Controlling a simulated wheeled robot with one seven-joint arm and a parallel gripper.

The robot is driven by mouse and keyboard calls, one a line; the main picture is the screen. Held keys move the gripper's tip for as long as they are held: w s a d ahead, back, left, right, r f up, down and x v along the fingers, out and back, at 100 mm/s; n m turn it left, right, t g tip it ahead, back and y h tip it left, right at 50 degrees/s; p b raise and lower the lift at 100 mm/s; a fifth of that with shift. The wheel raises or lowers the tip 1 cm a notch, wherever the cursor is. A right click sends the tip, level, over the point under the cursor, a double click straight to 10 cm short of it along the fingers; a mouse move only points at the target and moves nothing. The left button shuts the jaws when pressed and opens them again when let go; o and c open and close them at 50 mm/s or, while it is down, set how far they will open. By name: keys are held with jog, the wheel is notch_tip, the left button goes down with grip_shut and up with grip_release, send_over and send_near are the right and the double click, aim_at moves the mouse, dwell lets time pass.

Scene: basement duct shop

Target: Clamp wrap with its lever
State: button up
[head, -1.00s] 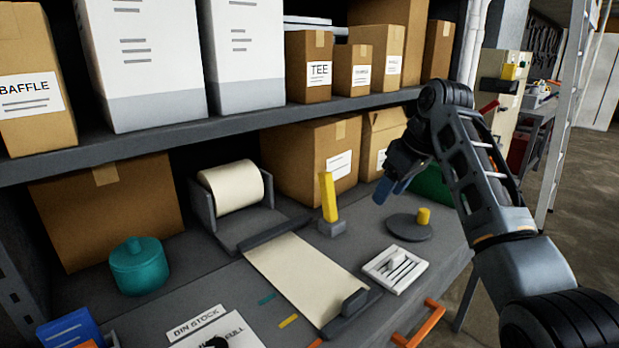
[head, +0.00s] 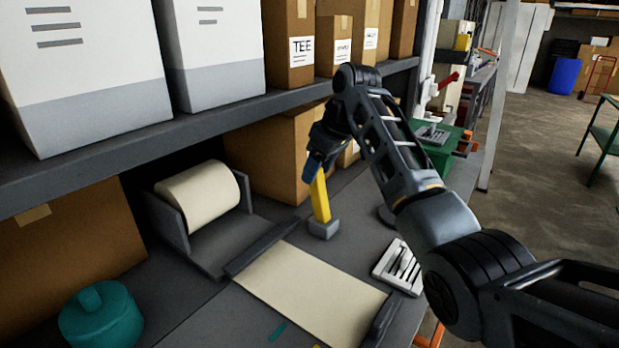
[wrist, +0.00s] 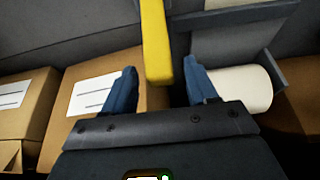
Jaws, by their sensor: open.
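The yellow lever (head: 320,198) stands upright on a small grey block (head: 323,228) beside the wrap's path. The cream wrap roll (head: 202,192) sits in a grey holder, and its sheet (head: 312,292) runs flat over the bench under a dark bar (head: 262,248). My gripper (head: 318,165) is at the top of the lever. In the wrist view the lever (wrist: 155,40) lies between the two blue fingers of my gripper (wrist: 157,88), with a gap on each side. The fingers are open. The lever's upper end is partly hidden by my gripper in the head view.
Cardboard boxes (head: 268,160) stand close behind the lever, under the shelf edge (head: 225,112). A white slotted tray (head: 398,268) lies right of the sheet, and a teal pot (head: 100,322) stands at front left. The sheet's surface is clear.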

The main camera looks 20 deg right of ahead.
aim_at(319, 199)
jog(key=shift+p+x, duration=0.3)
jog(key=shift+x, duration=1.85)
grip_shut()
